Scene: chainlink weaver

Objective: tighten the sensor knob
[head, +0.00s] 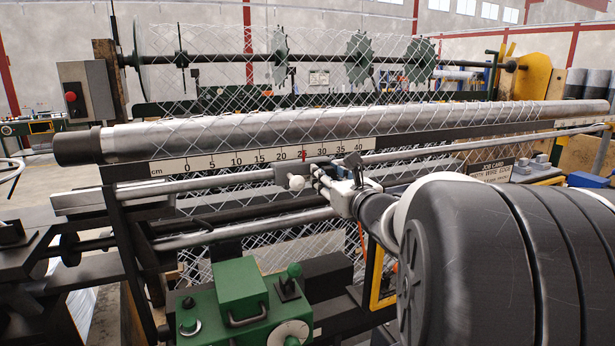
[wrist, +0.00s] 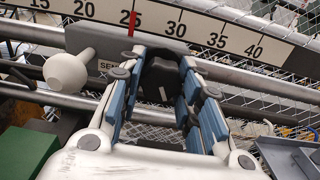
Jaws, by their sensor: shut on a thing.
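The grey sensor block (wrist: 92,40) sits on the rail below the cm scale, its label partly hidden by my gripper. It also shows in the head view (head: 287,174). Its red pointer (wrist: 132,22) stands at about 25. A dark knob (wrist: 161,82), seemingly the sensor knob, lies between my fingers at the block's right end. My gripper (wrist: 160,72) is shut on this knob with its blue-padded fingers on either side. In the head view my gripper (head: 322,177) hides the knob. A white ball-ended handle (wrist: 70,72) sticks out from the block, left of my fingers.
The scale (head: 250,163) runs above the rail, under a long steel roller (head: 300,122) with wire mesh around it. A green machine housing (head: 238,290) with a lever stands below, left of my arm. A job card sign (head: 490,170) is at the right.

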